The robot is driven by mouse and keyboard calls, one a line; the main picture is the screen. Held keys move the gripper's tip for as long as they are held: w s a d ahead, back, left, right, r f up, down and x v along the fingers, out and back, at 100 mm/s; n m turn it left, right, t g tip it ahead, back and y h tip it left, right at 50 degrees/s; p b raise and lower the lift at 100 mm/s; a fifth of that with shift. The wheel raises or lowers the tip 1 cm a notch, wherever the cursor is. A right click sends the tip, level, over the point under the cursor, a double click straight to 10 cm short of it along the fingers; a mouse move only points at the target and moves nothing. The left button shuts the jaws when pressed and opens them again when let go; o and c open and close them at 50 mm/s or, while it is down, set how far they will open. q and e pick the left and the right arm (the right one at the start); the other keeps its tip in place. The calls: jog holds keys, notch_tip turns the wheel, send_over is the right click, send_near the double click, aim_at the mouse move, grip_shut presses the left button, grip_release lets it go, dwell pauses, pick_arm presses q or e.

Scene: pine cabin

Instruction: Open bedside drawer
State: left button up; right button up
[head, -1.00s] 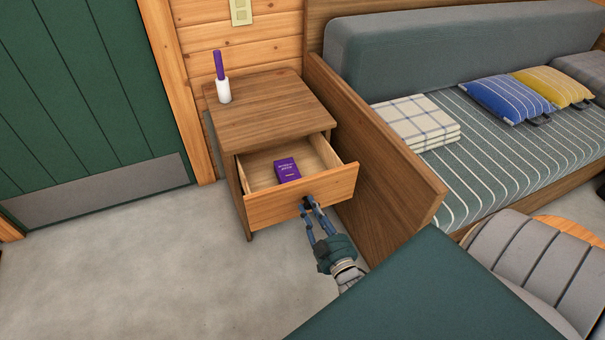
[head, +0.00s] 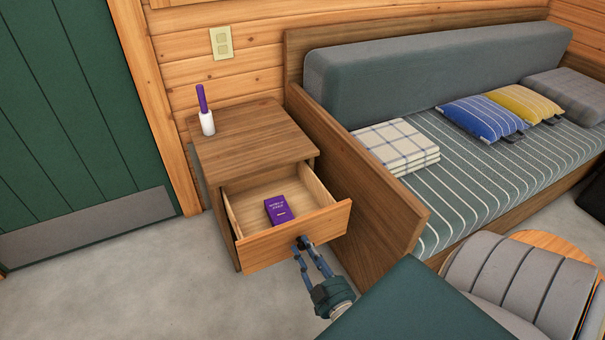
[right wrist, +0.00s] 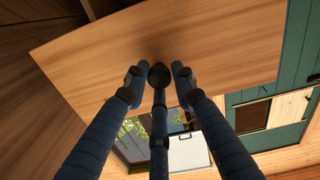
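The bedside cabinet (head: 250,138) is wooden, and its drawer (head: 293,234) stands well out from the body. A purple book (head: 278,209) lies inside the drawer. My right gripper (head: 305,244) is at the dark round knob (right wrist: 159,75) on the drawer front. In the right wrist view its blue fingers (right wrist: 158,78) stand around the knob, close to the wooden front (right wrist: 215,50); they look shut on it, though the contact is partly hidden. My left gripper is not in view.
A white and purple bottle (head: 206,112) stands on the cabinet top. The daybed's wooden end panel (head: 350,190) is close on the drawer's right. The grey floor (head: 130,275) in front and left is clear.

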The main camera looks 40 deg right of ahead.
jog(key=o, duration=0.3)
jog(key=shift+w+r, duration=0.1)
jog(key=shift+r, duration=0.3)
jog(key=shift+f, duration=0.15)
jog(key=shift+s+a+f, duration=0.1)
jog(key=shift+s, duration=0.15)
jog(key=v, duration=1.1)
jog(key=shift+s, duration=0.3)
